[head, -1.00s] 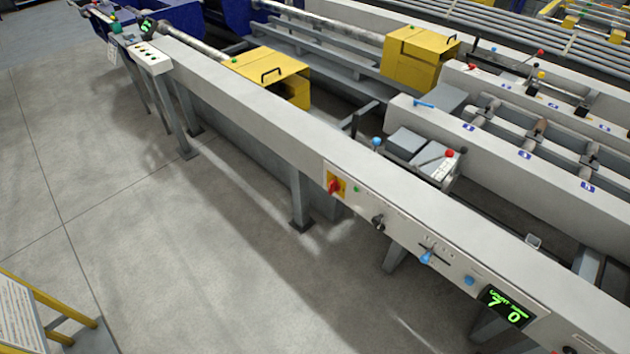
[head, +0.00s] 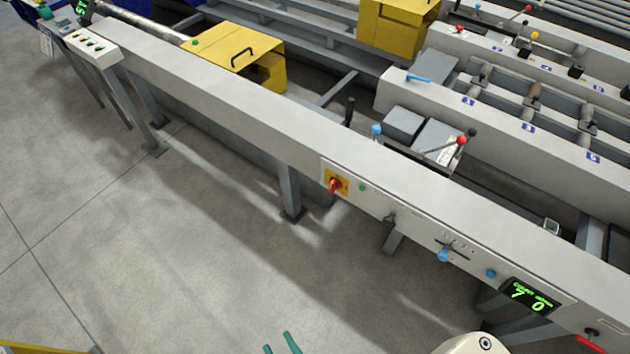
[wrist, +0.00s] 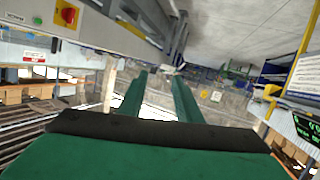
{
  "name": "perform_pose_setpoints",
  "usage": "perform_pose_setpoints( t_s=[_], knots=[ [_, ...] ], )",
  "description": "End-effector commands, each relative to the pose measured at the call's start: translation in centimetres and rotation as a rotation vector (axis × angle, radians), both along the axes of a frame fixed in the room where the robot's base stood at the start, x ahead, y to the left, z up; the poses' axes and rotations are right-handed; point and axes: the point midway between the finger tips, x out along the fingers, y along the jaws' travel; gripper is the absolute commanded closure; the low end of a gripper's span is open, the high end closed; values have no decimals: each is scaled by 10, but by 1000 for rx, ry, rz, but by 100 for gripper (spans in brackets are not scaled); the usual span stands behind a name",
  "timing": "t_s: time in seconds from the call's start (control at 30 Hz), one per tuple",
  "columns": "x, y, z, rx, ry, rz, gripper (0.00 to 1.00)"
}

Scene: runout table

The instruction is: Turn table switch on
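A red rotary switch (head: 335,185) sits on a yellow plate on the front face of the long grey table beam (head: 230,120) in the head view. It also shows at the upper left of the wrist view (wrist: 66,15), where the picture looks upside down. My gripper (head: 278,342) shows only its green fingertips at the bottom edge of the head view, below and left of the switch and apart from it. In the wrist view my gripper's two green fingers (wrist: 161,76) are spread with nothing between them.
Right of the switch on the panel are a green button (head: 362,188), a black knob (head: 389,219), a blue-knobbed lever (head: 443,256) and a green display (head: 530,297). Support legs (head: 290,195) stand under the beam. The floor (head: 130,240) in front is clear.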

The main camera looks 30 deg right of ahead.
Motion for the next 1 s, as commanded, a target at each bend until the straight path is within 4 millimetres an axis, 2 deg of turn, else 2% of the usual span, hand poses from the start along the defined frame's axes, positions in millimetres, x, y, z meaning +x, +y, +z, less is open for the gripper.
perform_pose_setpoints(
  t_s=[0.17, 0.27, 0.4, 0.53, 0.63, 0.77, 0.87, 1.0],
  knots=[
    [28, -2, -74, -317, 105, 82, 69],
    [48, -11, -119, -537, 183, 132, 69],
    [80, -33, -172, -842, 300, 193, 69],
    [114, -61, -209, -1123, 421, 239, 69],
    [142, -87, -227, -1332, 523, 267, 69],
    [180, -126, -237, -1594, 677, 289, 69],
    [210, -157, -233, -1784, 810, 296, 69],
    [250, -200, -212, -2028, 1028, 294, 69]
  ],
)
